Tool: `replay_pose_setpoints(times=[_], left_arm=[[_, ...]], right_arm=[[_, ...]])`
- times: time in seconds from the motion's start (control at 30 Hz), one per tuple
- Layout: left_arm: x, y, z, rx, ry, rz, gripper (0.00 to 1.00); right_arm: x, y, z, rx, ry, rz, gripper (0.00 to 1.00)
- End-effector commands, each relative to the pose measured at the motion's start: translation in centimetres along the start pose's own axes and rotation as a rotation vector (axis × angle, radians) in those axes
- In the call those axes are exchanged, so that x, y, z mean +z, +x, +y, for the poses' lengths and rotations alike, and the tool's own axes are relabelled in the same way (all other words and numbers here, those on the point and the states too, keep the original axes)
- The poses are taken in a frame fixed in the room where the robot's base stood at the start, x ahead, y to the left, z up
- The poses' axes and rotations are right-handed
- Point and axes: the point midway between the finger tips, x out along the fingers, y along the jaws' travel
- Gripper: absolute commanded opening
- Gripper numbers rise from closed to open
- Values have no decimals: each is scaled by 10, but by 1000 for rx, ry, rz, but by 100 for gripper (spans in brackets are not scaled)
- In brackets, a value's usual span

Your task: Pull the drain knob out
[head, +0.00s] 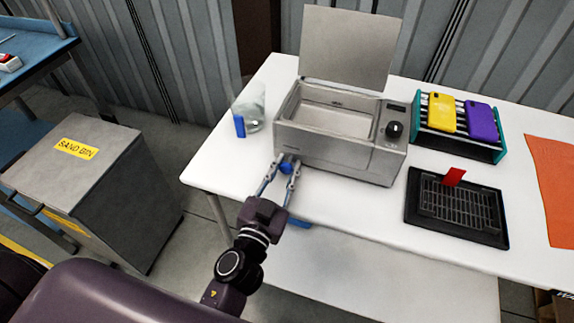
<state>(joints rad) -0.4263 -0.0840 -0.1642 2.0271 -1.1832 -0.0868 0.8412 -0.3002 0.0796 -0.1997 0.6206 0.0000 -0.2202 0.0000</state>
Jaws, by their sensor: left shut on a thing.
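The drain knob (286,168) is a small blue knob low on the left part of the front of a grey metal tank (340,160). The tank's lid (350,48) stands open. My left gripper (283,172) reaches up to the tank's front and is shut on the blue knob, with a finger on each side. The fingers hide part of the knob, and I cannot tell how far it stands out from the tank. My right gripper is not in view.
A clear jar with a blue part (251,112) stands left of the tank. A black dial (394,130) is on the tank's right front. A rack (460,148) holds yellow and purple cases. A black grid tray (456,215) with a red piece lies front right. A sand bin (85,175) stands left.

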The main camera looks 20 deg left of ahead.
Motion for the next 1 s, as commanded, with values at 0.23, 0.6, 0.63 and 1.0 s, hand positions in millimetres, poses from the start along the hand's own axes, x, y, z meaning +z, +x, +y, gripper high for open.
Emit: replay_pose_setpoints(times=[0.23,0.6,0.63,1.0], left_arm=[[2,-20,0,-1,0,-1,0],[1,-19,0,-1,0,-1,36],[1,-19,0,-1,0,-1,39],[-5,-19,-1,0,1,4,39]], right_arm=[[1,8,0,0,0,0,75],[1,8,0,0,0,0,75],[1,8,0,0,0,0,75],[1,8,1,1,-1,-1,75]])
